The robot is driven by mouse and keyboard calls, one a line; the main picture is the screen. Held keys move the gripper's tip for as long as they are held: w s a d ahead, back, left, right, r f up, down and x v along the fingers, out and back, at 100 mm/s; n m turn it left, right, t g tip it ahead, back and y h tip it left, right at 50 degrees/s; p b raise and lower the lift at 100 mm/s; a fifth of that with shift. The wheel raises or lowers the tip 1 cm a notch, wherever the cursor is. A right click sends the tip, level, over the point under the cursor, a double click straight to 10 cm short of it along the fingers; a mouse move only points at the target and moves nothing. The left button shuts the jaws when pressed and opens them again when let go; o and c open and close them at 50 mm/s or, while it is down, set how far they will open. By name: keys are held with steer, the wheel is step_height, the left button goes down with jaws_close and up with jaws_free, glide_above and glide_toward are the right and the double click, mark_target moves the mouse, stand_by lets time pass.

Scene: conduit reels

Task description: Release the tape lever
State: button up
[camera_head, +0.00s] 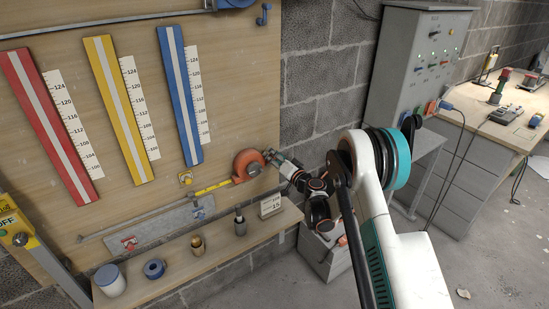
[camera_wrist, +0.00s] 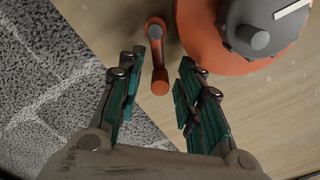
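The orange tape reel (camera_head: 248,165) is mounted on the wooden board, with a yellow tape (camera_head: 212,187) running out to its left. In the wrist view the reel (camera_wrist: 215,35) shows at the top, with a grey knob (camera_wrist: 252,40) on its face. The orange tape lever (camera_wrist: 158,55) stands beside the reel, its rounded end pointing down in the picture. My gripper (camera_wrist: 164,66) is open, with teal-padded fingers on either side of the lever and visible gaps to it. In the head view my gripper (camera_head: 274,157) is at the reel's right side; the lever is hard to make out there.
A shelf (camera_head: 225,258) below holds a white-and-blue jar (camera_head: 110,280), a blue roll (camera_head: 154,269), metal fittings and a small number card (camera_head: 270,205). Red, yellow and blue strips hang above. A grey control cabinet (camera_head: 415,60) stands to the right.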

steer(key=shift+d, duration=0.1)
steer(key=shift+s+d, duration=0.1)
steer(key=shift+s, duration=0.1)
steer(key=v, duration=1.1)
steer(key=shift+s, duration=0.3)
